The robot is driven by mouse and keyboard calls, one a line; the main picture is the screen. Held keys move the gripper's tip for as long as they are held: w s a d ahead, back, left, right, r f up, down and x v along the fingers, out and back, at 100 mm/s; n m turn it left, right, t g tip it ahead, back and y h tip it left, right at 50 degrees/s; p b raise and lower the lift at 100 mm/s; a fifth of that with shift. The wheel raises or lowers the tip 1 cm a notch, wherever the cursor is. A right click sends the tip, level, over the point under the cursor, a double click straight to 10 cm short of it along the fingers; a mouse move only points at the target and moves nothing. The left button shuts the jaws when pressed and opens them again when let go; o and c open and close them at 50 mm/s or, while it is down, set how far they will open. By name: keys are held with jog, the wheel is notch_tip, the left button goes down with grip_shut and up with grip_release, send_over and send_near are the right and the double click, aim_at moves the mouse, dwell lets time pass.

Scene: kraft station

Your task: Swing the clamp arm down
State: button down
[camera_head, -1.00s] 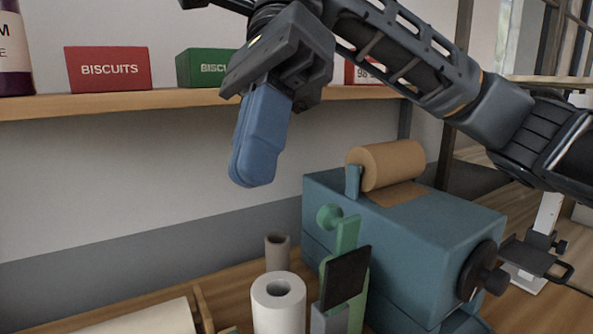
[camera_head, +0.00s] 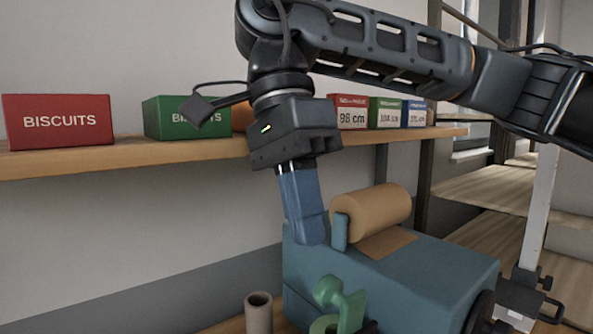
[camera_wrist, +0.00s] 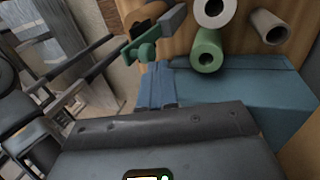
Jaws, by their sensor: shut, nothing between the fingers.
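A green clamp arm with a round knob (camera_head: 328,291) stands at the front of the blue machine (camera_head: 425,272), low in the head view. In the wrist view the green knob (camera_wrist: 146,52) shows just beyond my fingers. My gripper (camera_head: 312,240) has its blue fingers shut and empty, pointing down. In the head view they overlap the machine's left end, above and left of the knob. In the wrist view my gripper (camera_wrist: 159,68) appears close to the knob. I cannot tell whether they touch. The arm's lower part is cut off by the frame in the head view.
A brown paper roll (camera_head: 372,212) lies on the machine, right of my fingers. A grey-brown tube (camera_head: 259,313) stands at its front left. A shelf (camera_head: 100,158) with boxes runs behind.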

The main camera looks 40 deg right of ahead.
jog(key=shift+x, duration=1.65)
jog(key=shift+s, duration=0.1)
